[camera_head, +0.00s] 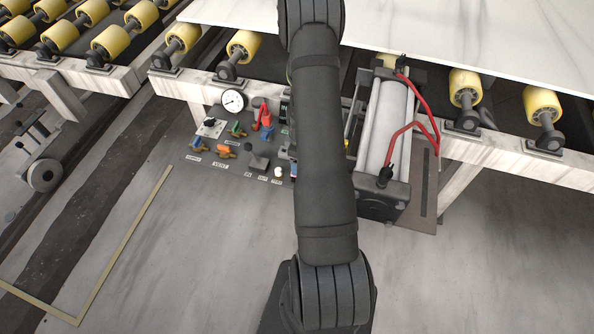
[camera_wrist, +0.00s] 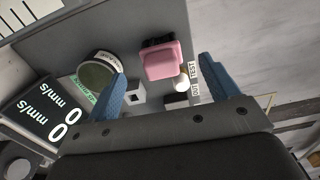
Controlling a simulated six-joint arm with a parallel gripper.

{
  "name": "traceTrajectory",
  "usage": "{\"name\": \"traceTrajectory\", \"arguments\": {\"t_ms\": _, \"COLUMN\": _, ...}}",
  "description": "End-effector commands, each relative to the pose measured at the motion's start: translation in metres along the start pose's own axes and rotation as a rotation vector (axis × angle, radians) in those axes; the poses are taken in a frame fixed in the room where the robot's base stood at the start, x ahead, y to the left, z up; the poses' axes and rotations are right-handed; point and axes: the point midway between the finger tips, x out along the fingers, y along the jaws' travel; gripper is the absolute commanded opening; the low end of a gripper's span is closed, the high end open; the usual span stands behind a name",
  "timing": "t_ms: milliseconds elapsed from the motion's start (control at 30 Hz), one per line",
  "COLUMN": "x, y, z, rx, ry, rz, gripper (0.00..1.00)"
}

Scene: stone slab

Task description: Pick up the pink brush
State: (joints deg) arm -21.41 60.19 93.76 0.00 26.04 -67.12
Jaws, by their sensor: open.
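The pink brush (camera_wrist: 163,62) is a small pink block with a dark, bristle-like edge along its top side in the wrist view. It lies on or over the grey panel (camera_wrist: 140,20). My gripper (camera_wrist: 163,68) has two blue fingers, spread wide apart. The left finger stands left of the brush and the right finger right of it, with gaps between. Nothing is held. In the head view my dark arm covers the middle of the scene; I cannot make out the brush or my gripper there.
In the wrist view, a round dial (camera_wrist: 98,73) and a white-topped knob (camera_wrist: 181,82) stand close by. A "mm/s" display (camera_wrist: 40,115) is at left. In the head view, a gauge (camera_head: 233,101), lever panel (camera_head: 225,165), cylinder with red hoses (camera_head: 385,125) and white slab (camera_head: 480,40) surround my arm.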

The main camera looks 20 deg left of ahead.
Motion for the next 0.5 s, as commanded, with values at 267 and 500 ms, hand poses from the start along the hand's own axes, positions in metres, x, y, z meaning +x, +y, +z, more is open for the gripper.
{"name": "traceTrajectory", "arguments": {"t_ms": 267, "x": 0.023, "y": 0.000, "z": 0.000, "rx": 0.000, "ry": 0.000, "rz": -0.001, "gripper": 0.80}}
{"name": "traceTrajectory", "arguments": {"t_ms": 500, "x": 0.049, "y": -0.001, "z": -0.007, "rx": 0.000, "ry": -0.001, "rz": -0.002, "gripper": 0.80}}
